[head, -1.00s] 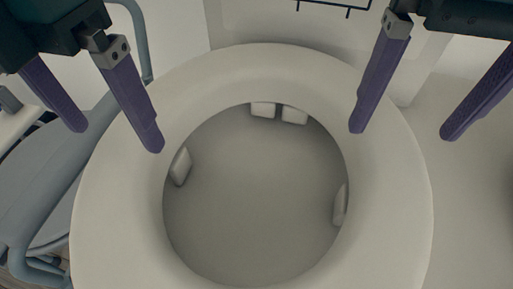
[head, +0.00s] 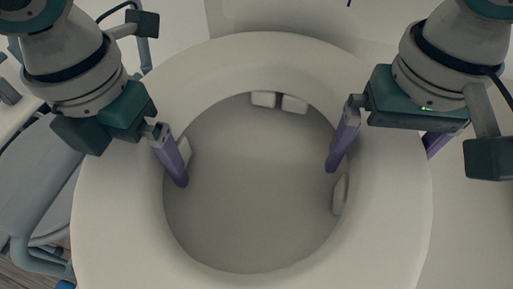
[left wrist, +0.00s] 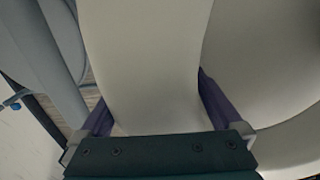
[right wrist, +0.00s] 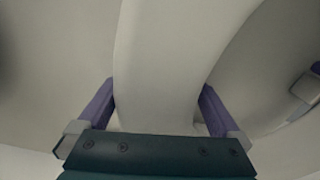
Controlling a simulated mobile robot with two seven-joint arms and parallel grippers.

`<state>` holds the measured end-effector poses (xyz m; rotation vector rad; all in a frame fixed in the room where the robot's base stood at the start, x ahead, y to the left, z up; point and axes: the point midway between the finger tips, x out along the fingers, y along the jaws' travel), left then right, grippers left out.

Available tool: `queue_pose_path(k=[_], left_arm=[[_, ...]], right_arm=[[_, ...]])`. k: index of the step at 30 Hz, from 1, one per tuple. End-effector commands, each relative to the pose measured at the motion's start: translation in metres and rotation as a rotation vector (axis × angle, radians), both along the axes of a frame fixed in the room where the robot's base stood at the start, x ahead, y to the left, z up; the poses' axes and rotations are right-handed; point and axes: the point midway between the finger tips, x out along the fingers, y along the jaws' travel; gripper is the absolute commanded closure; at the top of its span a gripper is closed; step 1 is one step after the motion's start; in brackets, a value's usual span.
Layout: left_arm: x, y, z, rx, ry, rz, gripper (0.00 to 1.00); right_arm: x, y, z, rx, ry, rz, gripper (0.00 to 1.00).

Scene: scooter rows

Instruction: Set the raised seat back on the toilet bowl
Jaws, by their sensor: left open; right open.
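The toilet seat (head: 250,60) is a wide cream-white ring filling the middle of the head view. Small pale pads show inside its opening against a grey surface (head: 250,200). My left gripper (head: 135,165) is open astride the seat's left side, one finger inside the opening, the other hidden in the head view. In the left wrist view the seat side (left wrist: 150,60) lies between both fingers. My right gripper (head: 382,162) is open astride the right side, its inner finger inside the opening. The right wrist view shows that side (right wrist: 165,60) between the fingers. Whether the fingers touch it is unclear.
A grey-blue chair-like frame (head: 40,190) with tubular parts stands close on the left, beside my left arm. A pale wall (head: 290,18) is behind the ring.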

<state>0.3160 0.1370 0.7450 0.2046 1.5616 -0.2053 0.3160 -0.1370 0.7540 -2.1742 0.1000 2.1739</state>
Motion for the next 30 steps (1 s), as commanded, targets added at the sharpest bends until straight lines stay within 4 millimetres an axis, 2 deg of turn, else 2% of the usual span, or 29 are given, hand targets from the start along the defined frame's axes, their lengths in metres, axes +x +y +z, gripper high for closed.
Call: queue_pose_path(k=[6, 30], left_arm=[[0.0001, 0.0000, -0.0001, 0.000, 0.000, 0.000, 0.00], [0.0003, 0.0000, 0.0006, 0.000, -0.001, 0.001, 0.90]], right_arm=[[0.0000, 0.0000, -0.0001, 0.000, 0.000, 0.000, 0.00], [0.0002, 0.0000, 0.0006, 0.000, 0.000, 0.000, 0.90]])
